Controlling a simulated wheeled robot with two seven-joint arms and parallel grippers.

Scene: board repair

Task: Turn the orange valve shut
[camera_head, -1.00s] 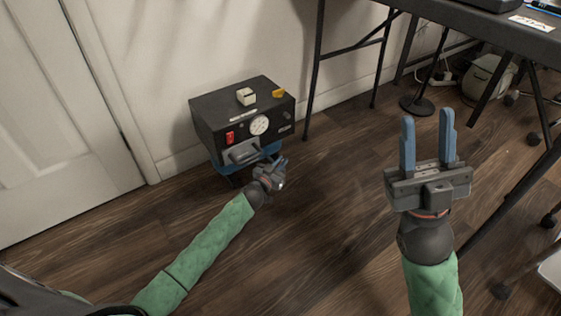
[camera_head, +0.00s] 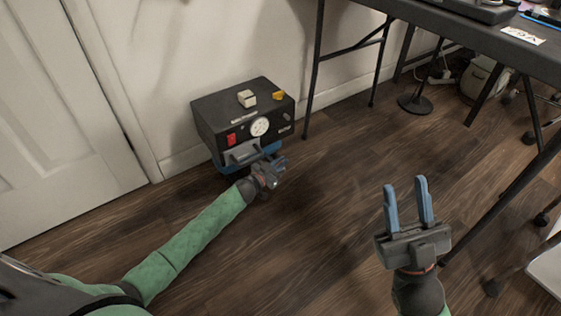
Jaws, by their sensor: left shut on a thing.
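A black box (camera_head: 218,122) stands by the white wall, with a white dial gauge (camera_head: 260,127), a red switch (camera_head: 231,139) and a grey handle (camera_head: 241,152) on its front. A small orange-yellow piece (camera_head: 278,95) sits at the right of its top; it may be the valve, but it is too small to tell its setting. My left gripper (camera_head: 262,160) is at the lower front of the box, by the handle, and appears shut on it; the contact is partly hidden. My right gripper (camera_head: 406,200) is open and empty, above the floor at right.
A cream block (camera_head: 246,98) lies on top of the box. A dark table (camera_head: 470,28) with thin legs stands at the upper right, and a round-based stand (camera_head: 417,103) is under it. A white door (camera_head: 60,120) is at left. The wooden floor between the grippers is clear.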

